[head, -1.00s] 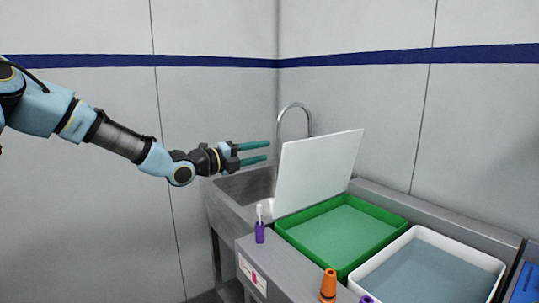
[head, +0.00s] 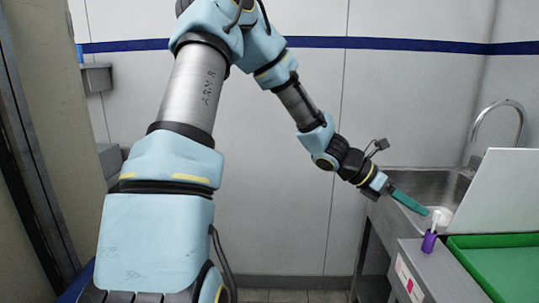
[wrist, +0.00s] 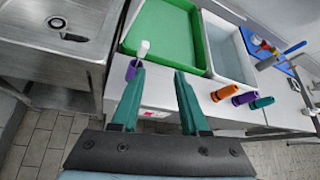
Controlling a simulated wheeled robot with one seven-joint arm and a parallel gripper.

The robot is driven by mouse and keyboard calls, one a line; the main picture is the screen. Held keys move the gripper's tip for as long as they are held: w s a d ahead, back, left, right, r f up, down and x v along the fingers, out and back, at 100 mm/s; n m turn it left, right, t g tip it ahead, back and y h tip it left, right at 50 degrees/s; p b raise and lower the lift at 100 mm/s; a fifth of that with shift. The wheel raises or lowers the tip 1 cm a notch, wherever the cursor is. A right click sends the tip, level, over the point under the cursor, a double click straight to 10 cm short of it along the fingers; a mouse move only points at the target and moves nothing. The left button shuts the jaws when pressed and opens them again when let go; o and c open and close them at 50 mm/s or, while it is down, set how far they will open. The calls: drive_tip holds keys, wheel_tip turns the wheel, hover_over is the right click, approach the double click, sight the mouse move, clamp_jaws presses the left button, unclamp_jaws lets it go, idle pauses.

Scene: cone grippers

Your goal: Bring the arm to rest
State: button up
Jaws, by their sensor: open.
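My gripper (head: 408,200) has long teal fingers. In the head view it reaches toward the sink side, left of the purple holder with a white-topped item. In the wrist view my gripper (wrist: 158,100) shows two fingers spread apart with nothing between them. The purple holder (head: 429,242) stands on the counter near its left end; in the wrist view it (wrist: 131,69) shows just beyond the left fingertip. In the head view I cannot tell whether they touch. My arm (head: 300,105) is bent, coming down from the upper middle.
A steel sink (head: 440,185) with a tall faucet stands behind. A white board (head: 497,195) leans by the green tray (head: 495,262). The wrist view shows a white tray (wrist: 228,50), orange and purple cones (wrist: 225,92) and a blue tray (wrist: 268,45). Floor left of the counter is clear.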

drive_tip(key=s+a+f+m+t+y, duration=0.1)
drive_tip(key=a+m+y, duration=0.4)
drive_tip(key=a, duration=1.5)
drive_tip(key=s+a+f+m+t+y, duration=0.1)
drive_tip(key=a+m+t+y, duration=0.2)
drive_tip(key=a+m, duration=1.2)
drive_tip(key=a+y, duration=0.3)
drive_tip(key=a, duration=0.2)
drive_tip(key=shift+a+f+m+t, duration=0.15)
drive_tip(key=shift+f+m+t, duration=0.05)
drive_tip(key=shift+m+t, duration=0.1)
